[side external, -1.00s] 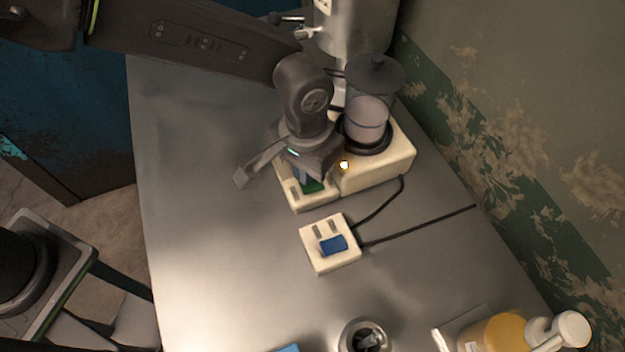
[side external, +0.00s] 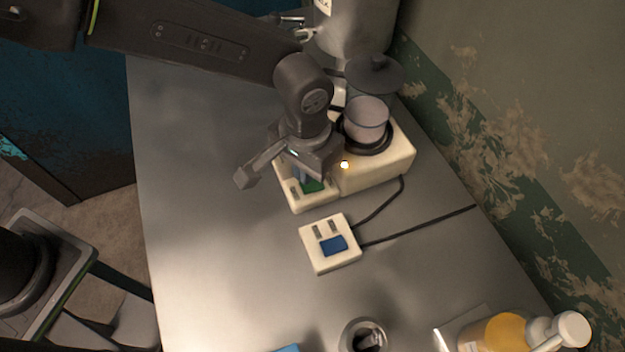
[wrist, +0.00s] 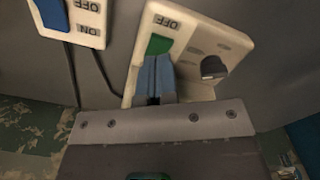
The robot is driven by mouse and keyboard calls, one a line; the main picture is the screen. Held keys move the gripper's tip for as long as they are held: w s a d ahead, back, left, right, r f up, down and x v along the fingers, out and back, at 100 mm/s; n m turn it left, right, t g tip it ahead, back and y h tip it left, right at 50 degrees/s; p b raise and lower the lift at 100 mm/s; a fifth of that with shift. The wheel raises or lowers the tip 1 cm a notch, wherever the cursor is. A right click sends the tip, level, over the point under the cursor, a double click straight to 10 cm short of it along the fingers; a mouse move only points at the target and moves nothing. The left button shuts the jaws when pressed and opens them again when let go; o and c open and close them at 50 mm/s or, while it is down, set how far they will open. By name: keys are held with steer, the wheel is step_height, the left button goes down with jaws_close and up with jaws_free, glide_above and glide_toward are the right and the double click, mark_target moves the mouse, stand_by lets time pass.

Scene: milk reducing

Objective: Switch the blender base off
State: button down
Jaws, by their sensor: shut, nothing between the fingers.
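The blender base (side external: 385,168) is a cream block with a small lit lamp on its front edge. A jar of pale liquid (side external: 366,120) stands on it under a dark lid. At its left is a cream switch panel (side external: 308,203) with a green switch (wrist: 158,45); an OFF label shows beside the switch in the wrist view. My gripper (wrist: 154,68) is shut and empty, its blue-grey fingertips at the green switch, seemingly touching it. In the side view my gripper (side external: 303,176) partly hides the panel and switch.
A separate cream box (side external: 317,258) with a blue switch (side external: 334,246) sits in front, with black cables running right. The left of the metal table is clear.

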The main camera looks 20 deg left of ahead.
steer(key=shift+f, duration=1.55)
stand_by(0.9)
steer(key=shift+r, duration=3.55)
